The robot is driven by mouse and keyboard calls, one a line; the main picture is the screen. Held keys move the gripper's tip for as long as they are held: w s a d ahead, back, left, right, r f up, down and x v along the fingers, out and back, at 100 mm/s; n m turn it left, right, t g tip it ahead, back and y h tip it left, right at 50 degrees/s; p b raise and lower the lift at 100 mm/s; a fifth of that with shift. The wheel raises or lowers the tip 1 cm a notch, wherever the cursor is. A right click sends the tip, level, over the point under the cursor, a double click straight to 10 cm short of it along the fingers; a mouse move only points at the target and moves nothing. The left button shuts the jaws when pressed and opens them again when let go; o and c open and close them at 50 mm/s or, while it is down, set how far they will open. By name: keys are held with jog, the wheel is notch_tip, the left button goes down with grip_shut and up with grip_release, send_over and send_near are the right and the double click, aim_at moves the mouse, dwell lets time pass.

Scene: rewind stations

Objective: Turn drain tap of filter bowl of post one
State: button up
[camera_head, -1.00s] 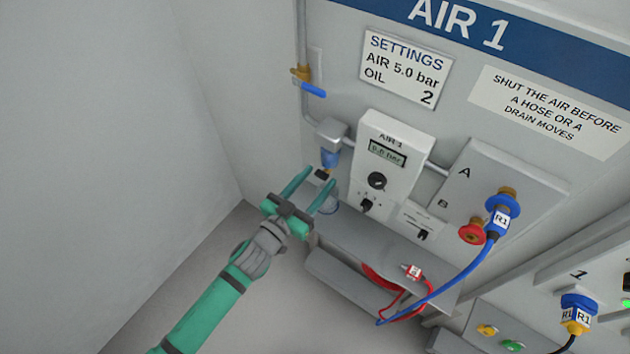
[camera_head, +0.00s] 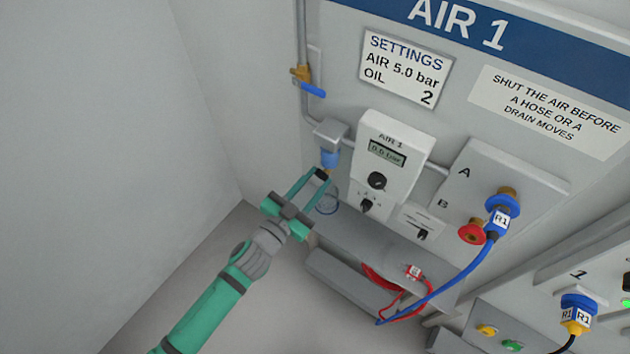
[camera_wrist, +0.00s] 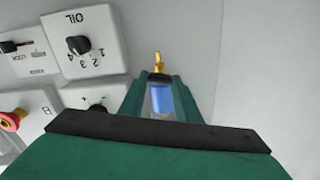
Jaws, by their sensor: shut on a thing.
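The filter bowl (camera_head: 330,158) of post one is a small blue cup under a grey block, left of the AIR 1 unit. Its drain tap (camera_head: 322,174) hangs below it, with a dark grip and a brass part. My gripper (camera_head: 319,178) reaches up from lower left and is shut on the drain tap, fingertips at the dark grip. In the wrist view the blue bowl (camera_wrist: 160,100) shows between my fingers and the brass end of the tap (camera_wrist: 157,60) points away past the tips. The fingers hide part of the tap.
The AIR 1 unit (camera_head: 388,160) stands close right, reading about 0.0 bar. A clear cup (camera_head: 327,204) sits on the grey ledge below. The brass air valve (camera_head: 301,73) has its blue lever across the pipe. Blue and red hoses lie right. The floor at left is clear.

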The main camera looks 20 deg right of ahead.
jog(key=m, duration=0.3)
jog(key=shift+a, duration=0.1)
jog(key=m, duration=0.7)
jog(key=shift+f+m, duration=0.1)
jog(key=shift+m, duration=1.9)
jog(key=o, duration=1)
jog(key=shift+o, duration=0.2)
